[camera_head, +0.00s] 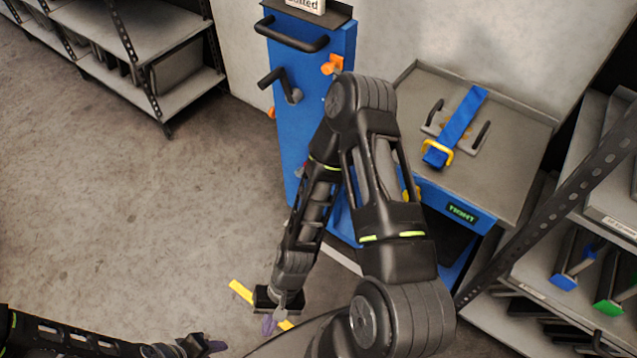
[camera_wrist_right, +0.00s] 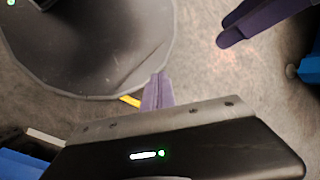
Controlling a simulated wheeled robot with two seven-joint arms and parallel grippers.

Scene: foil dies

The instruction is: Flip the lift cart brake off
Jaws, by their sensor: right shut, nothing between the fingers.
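The lift cart is a blue upright panel (camera_head: 345,45) joined to a grey tray top (camera_head: 515,110). A yellow bar (camera_head: 240,290) lies low near the floor in front of the cart, and I cannot tell for certain that it is the brake. My right gripper (camera_head: 270,323) is shut and empty, pointing down over the bar and hiding its middle. I cannot tell whether they touch. A bit of yellow shows beside a purple finger in the right wrist view (camera_wrist_right: 130,101). My left gripper (camera_head: 212,347) is at the bottom left, its jaws unclear.
The panel carries a black handle (camera_head: 292,36), a black crank (camera_head: 284,84) and an orange knob (camera_head: 333,65). A blue strap (camera_head: 461,118) lies on the tray. Shelving (camera_head: 120,30) stands at the back left, and another rack (camera_head: 600,200) at the right. The left floor is clear.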

